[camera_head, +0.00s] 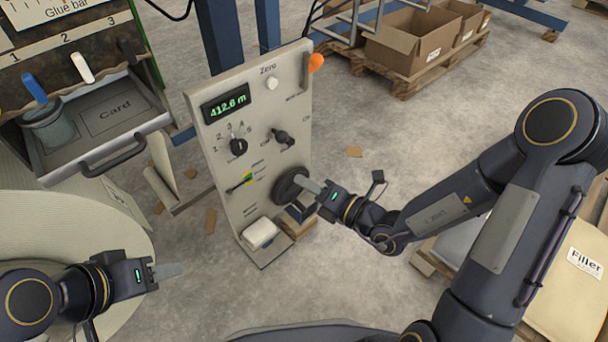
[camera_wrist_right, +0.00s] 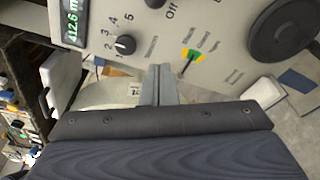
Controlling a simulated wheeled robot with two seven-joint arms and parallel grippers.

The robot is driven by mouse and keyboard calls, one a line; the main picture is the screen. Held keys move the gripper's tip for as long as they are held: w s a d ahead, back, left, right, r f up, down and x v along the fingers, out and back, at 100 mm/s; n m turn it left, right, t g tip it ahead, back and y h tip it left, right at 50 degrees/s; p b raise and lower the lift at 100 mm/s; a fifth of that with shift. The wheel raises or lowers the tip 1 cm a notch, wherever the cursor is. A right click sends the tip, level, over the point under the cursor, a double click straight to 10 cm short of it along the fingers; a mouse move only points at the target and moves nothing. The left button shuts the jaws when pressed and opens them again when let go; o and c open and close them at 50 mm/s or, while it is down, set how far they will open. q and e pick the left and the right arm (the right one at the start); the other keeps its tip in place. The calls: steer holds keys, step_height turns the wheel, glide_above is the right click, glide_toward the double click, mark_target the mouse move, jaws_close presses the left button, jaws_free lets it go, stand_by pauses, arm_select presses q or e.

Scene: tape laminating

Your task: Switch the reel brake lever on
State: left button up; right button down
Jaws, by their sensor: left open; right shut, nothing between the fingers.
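A grey control panel (camera_head: 225,150) stands upright in the middle of the head view. My right gripper (camera_head: 308,186) is shut and empty, overlapping the round black wheel (camera_head: 290,185) in the head view. In the wrist view its fingers (camera_wrist_right: 158,84) are apart from the wheel (camera_wrist_right: 284,32). My left gripper (camera_head: 167,271) is open and empty at lower left.
The panel also carries a display (camera_head: 228,104), a white button (camera_head: 272,83), a numbered knob (camera_head: 238,146), a black switch (camera_head: 282,137) and a yellow-green gauge (camera_head: 244,180). Cardboard boxes (camera_head: 405,45) stand behind.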

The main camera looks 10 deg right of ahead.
mark_target(285, 139)
steer(key=w+a+r+b, duration=0.1)
steer(key=w+a+b, duration=0.2)
steer(key=w, duration=0.5)
steer(key=shift+w+a, duration=0.4)
steer(key=shift+a, duration=0.1)
steer(key=shift+r, duration=0.1)
